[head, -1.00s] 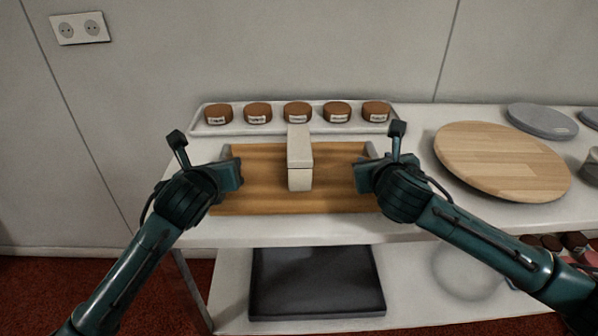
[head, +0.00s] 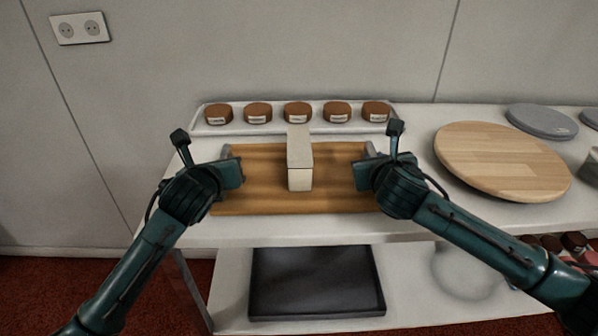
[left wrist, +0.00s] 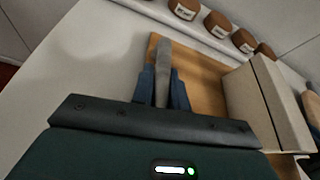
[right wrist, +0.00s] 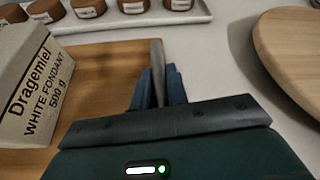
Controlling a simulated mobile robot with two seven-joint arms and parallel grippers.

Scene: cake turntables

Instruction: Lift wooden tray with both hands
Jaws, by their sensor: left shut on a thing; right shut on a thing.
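The wooden tray (head: 255,199) lies on the white table, with a grey handle at each short end. A box of white fondant (head: 300,179) stands on its middle; the label reads in the right wrist view (right wrist: 35,95). My left gripper (head: 232,174) is shut on the left handle, seen between its fingers in the left wrist view (left wrist: 165,82). My right gripper (head: 364,174) is shut on the right handle, which shows in the right wrist view (right wrist: 157,72). Whether the tray touches the table I cannot tell.
A white tray (head: 200,128) with several brown labelled jars stands behind, near the wall. A round wooden board (head: 500,160) and a grey disc (head: 541,120) are on the right. A dark tray (head: 317,284) lies on the shelf below.

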